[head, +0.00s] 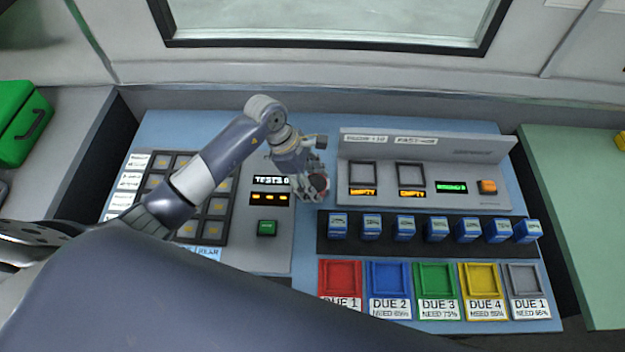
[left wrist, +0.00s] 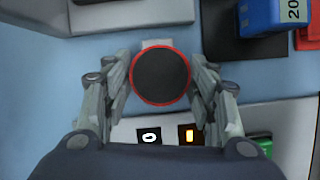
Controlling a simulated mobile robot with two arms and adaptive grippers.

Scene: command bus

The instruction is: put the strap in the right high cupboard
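I see no strap and no high cupboard that I can make out in these views. My left gripper (head: 315,188) hangs over the console's middle, just right of the lit display panel. In the left wrist view its fingers (left wrist: 161,75) stand apart on either side of a round black disc with a red rim (left wrist: 160,76). I cannot tell whether the fingertips touch the disc. My right gripper is not in view.
Blue blocks (head: 404,228) stand in a row on a dark strip. Coloured trays (head: 437,303) lie in front. A slanted panel (head: 455,145) stands behind the blocks.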

